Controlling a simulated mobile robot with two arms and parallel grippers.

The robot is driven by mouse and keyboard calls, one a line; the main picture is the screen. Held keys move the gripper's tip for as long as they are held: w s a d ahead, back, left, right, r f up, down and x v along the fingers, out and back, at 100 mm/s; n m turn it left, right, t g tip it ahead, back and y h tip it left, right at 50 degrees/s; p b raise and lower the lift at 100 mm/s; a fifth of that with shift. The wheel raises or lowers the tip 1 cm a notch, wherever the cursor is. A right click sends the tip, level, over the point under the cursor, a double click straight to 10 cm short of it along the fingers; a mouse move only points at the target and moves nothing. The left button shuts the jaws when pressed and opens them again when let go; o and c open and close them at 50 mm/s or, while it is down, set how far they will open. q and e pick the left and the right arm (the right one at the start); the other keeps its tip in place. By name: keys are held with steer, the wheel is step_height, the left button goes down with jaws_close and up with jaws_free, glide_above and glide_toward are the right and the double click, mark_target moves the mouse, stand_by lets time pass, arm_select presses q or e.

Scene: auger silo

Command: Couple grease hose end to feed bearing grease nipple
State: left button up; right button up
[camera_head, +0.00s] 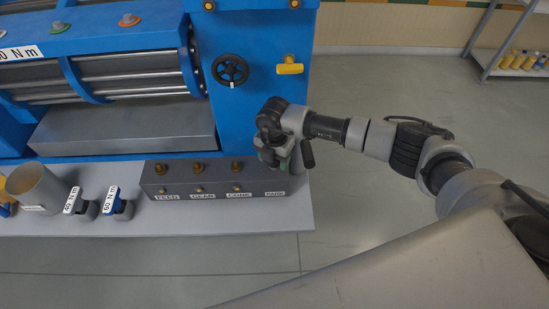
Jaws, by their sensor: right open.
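The grey block (215,181) on the bench carries labels FEED (167,197), GEAR, CONE and PARK. Small brass nipples stand along its front, with one above the FEED label (170,189). Larger brass fittings stand behind them, including one at the FEED end (160,168). My right gripper (271,158) points down over the PARK end of the block, and it is open. I cannot make out the grease hose end; the gripper and wrist cover the area above PARK. My left gripper is not in view.
A blue machine frame (262,40) with a black handwheel (230,70) and a yellow handle (290,66) rises behind. Two 60 N m tools (118,205) and a beige cup (38,186) stand left on the grey bench (240,220). A shelf (510,68) stands far right.

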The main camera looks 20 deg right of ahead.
steer(key=c, duration=0.9)
steer(key=shift+r, duration=0.25)
jaws_close()
steer(key=shift+r+p, duration=0.15)
steer(key=shift+p, duration=0.2)
steer(key=shift+r+p, duration=0.7)
steer(key=shift+r, duration=0.1)
steer(key=shift+r+p, duration=2.1)
steer(key=shift+r, duration=0.5)
